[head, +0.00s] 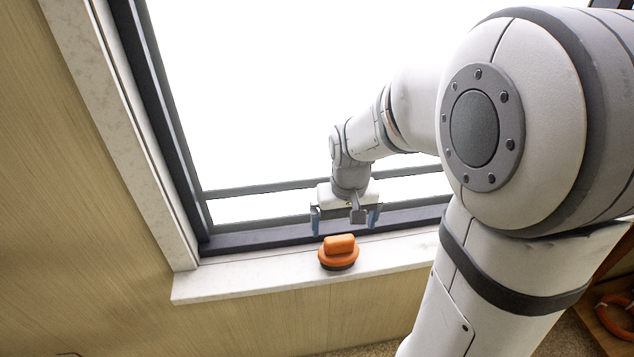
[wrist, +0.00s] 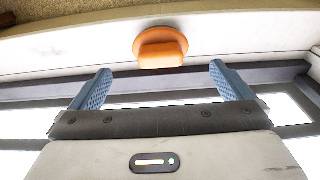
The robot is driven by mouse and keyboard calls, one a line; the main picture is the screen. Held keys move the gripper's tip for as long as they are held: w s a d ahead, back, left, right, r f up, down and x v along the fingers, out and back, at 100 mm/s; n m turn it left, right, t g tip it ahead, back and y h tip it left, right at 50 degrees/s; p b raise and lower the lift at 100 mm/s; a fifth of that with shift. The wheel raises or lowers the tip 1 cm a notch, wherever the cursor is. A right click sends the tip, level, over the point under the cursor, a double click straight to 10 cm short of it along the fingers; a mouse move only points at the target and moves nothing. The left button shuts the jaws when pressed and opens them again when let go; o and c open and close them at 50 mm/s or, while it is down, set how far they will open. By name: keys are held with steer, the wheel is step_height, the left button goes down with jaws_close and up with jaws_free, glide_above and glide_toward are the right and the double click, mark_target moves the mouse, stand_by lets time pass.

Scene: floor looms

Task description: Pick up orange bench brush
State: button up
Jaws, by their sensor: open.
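The orange bench brush (head: 339,250) sits on the pale window sill (head: 215,283), its block-shaped grip on top of a round base with a dark underside. In the wrist view the brush (wrist: 160,47) is ahead of the fingertips and roughly midway between them. My gripper (head: 345,229) is open, with its two blue fingers spread wide and nothing between them. It is above and slightly behind the brush, near the window frame, and does not appear to touch it. In the wrist view my gripper (wrist: 160,72) shows both fingers clearly.
The dark window frame (head: 290,237) runs close behind the brush, with bright glass beyond. A wood-panelled wall (head: 90,200) lies to the left and below the sill. The sill is clear on both sides of the brush. An orange ring-shaped thing (head: 605,318) is at the lower right.

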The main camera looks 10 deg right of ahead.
glide_above(339, 248)
steer(key=w, duration=0.3)
steer(key=shift+g, duration=0.4)
steer(key=f, duration=0.5)
steer(key=shift+s+f, duration=0.15)
steer(key=shift+s, duration=0.1)
steer(key=f, duration=0.4)
steer(key=s+f, duration=0.1)
steer(key=f, duration=0.2)
steer(key=shift+d, duration=0.2)
steer(key=shift+f, duration=0.35)
steer(key=c, duration=1.1)
steer(key=shift+r, duration=0.15)
step_height(339, 248, up, 10)
steer(key=shift+f, duration=0.1)
